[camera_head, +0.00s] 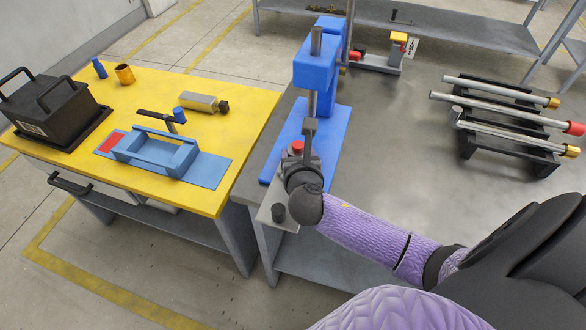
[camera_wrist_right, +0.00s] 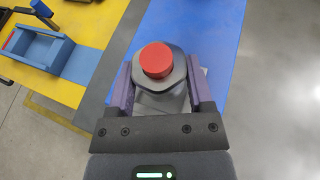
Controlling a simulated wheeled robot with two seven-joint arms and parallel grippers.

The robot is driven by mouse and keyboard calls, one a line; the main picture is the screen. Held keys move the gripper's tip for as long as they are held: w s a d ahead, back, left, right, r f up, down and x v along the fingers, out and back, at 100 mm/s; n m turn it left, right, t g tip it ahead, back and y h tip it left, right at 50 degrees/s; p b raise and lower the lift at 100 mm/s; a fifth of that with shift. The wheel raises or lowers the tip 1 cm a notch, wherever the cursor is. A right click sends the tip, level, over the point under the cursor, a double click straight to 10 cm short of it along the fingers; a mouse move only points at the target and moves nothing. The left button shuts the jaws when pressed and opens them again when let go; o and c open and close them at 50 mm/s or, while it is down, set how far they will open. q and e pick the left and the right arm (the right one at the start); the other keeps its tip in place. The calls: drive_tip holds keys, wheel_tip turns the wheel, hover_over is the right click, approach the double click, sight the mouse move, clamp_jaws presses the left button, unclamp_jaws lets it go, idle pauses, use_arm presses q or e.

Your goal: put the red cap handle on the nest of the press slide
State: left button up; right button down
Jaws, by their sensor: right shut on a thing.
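The red cap handle (camera_wrist_right: 157,60) has a round red top on a wider grey body. In the head view its red top (camera_head: 297,146) shows just above my right gripper (camera_head: 299,163). My right gripper (camera_wrist_right: 158,82) is shut on the grey body, one purple finger on each side. It is at the front of the blue press (camera_head: 312,70), below the grey ram (camera_head: 311,127). The light grey press slide (camera_head: 266,213) sticks out at the front, with a black knob. The nest is hidden under the gripper and handle, so I cannot tell whether the handle touches it. My left gripper is not in view.
The yellow table (camera_head: 225,100) at left holds a blue fixture (camera_head: 150,150), a black box (camera_head: 45,108) and small parts. A black rack (camera_head: 500,150) with several metal rods stands at right. The grey bench (camera_head: 390,140) between press and rack is clear.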

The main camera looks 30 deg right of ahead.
wheel_tip(320, 180, down, 3)
drive_tip(key=shift+f+b, duration=0.1)
drive_tip(key=shift+b, duration=0.55)
drive_tip(key=shift+r, duration=0.25)
drive_tip(key=shift+f, duration=0.1)
unclamp_jaws()
drive_tip(key=shift+s+r+p, duration=0.15)
drive_tip(key=shift+r+p, duration=0.05)
drive_tip(key=shift+p, duration=0.1)
drive_tip(key=p+v, duration=0.3)
drive_tip(key=v, duration=0.8)
drive_tip(key=shift+a+p, duration=0.1)
drive_tip(key=shift+p, duration=0.2)
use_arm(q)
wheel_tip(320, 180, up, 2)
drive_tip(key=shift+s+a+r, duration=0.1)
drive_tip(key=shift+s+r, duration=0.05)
use_arm(e)
drive_tip(key=shift+s+a, duration=0.2)
drive_tip(key=shift+s, duration=0.1)
